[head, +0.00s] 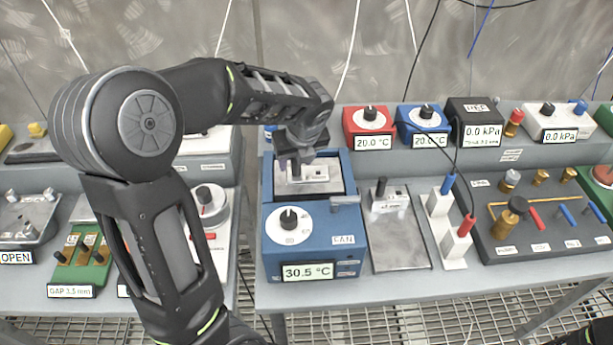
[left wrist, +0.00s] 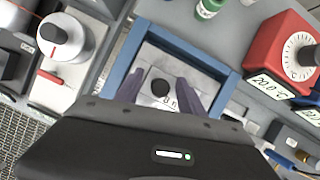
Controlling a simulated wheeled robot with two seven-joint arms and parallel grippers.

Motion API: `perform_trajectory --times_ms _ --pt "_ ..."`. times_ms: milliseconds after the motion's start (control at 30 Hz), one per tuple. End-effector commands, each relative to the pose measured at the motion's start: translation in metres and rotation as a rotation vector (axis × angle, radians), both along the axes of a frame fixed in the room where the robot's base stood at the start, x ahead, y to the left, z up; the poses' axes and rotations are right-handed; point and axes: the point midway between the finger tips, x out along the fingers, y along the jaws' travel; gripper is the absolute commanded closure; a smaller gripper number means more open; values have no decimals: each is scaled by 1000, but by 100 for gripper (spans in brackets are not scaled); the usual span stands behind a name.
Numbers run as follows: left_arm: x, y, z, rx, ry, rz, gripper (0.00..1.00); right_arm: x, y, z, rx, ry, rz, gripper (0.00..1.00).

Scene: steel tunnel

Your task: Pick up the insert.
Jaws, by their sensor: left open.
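A pale metal insert (head: 317,173) with a black knob sits in the square well of the blue calibrator (head: 315,245), whose display reads 30.5 °C. In the left wrist view, the insert (left wrist: 150,99) shows between my fingers, with its black knob (left wrist: 161,87) near the middle of the well. My left gripper (head: 296,160) is over the well, pointing down, open and empty. In the left wrist view, its fingers (left wrist: 165,88) are on either side of the knob; I cannot tell whether they touch it. A similar knobbed piece (head: 390,200) stands on a grey plate to the right. My right gripper is not seen.
A red box (head: 369,128) and a blue box (head: 423,128) stand behind on the raised shelf. A white block with blue and red plugs (head: 447,225) and a dark valve panel (head: 540,220) lie right. A white dial unit (head: 207,210) is left.

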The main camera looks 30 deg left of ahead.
Motion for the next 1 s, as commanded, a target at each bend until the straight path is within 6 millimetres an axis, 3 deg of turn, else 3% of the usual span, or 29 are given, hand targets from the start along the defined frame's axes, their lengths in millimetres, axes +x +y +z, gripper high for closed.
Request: perform_trajectory --times_ms 433,1000 --pt "0 0 0 0 0 0 54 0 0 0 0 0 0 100" --pt "0 0 0 1 1 0 100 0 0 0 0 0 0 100"
